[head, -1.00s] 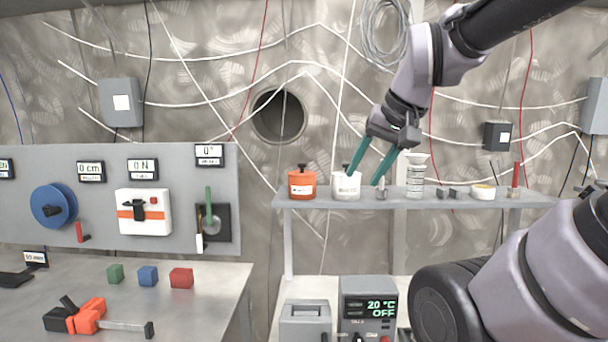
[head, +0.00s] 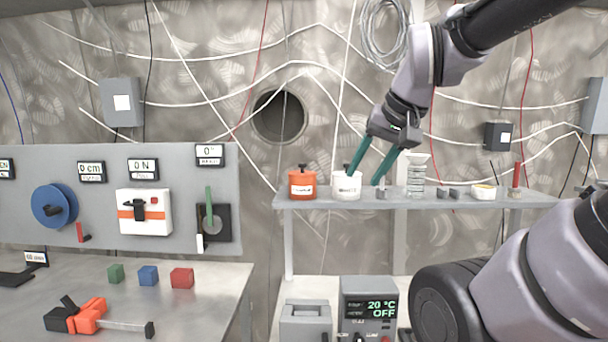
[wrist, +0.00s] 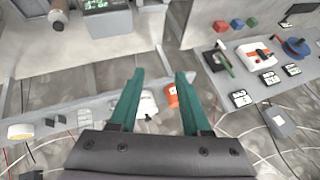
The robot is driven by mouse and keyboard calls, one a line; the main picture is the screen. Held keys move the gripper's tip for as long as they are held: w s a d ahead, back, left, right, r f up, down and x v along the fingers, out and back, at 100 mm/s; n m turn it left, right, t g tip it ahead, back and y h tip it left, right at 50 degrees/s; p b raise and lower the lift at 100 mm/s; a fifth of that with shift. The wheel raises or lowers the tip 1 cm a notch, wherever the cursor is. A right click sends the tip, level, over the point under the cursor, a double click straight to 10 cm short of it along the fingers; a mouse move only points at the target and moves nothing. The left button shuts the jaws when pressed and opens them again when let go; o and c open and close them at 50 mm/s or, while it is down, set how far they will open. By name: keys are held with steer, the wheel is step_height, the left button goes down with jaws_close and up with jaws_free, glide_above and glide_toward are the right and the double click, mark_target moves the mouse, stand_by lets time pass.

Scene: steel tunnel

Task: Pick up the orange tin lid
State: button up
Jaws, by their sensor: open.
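The orange tin (head: 302,189) stands upright on the grey shelf, at its left end. Its orange lid (head: 302,174) is on top, with a black knob. The tin also shows in the wrist view (wrist: 171,95), partly hidden by my right-hand finger. My gripper (head: 363,179) is open and empty, with its green fingers pointing down. In the head view it is to the right of the orange tin, and its left fingertip overlaps the white tin (head: 346,188). I cannot tell whether it touches that tin.
The grey shelf (head: 450,203) also holds a small metal weight, a clear stacked vessel (head: 416,178), dark blocks and a white dish (head: 483,192). A workbench on the left carries green, blue and red cubes (head: 181,278). Wall space above the orange tin is free.

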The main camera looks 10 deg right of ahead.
steer(key=o, duration=0.3)
steer(key=shift+o, duration=0.2)
steer(key=w+d+n+t+h, duration=0.1)
steer(key=w+d+t+h, duration=0.3)
steer(key=w, duration=0.7)
steer(key=n+t+y, duration=0.3)
steer(key=n+y, duration=0.6)
glide_toward(305, 166)
steer(key=w, duration=0.4)
steer(key=shift+s+a+f+y, duration=0.1)
steer(key=shift+a+f+y, duration=0.45)
steer(key=shift+a+y, duration=0.15)
steer(key=x, duration=1)
steer(key=shift+f, duration=0.1)
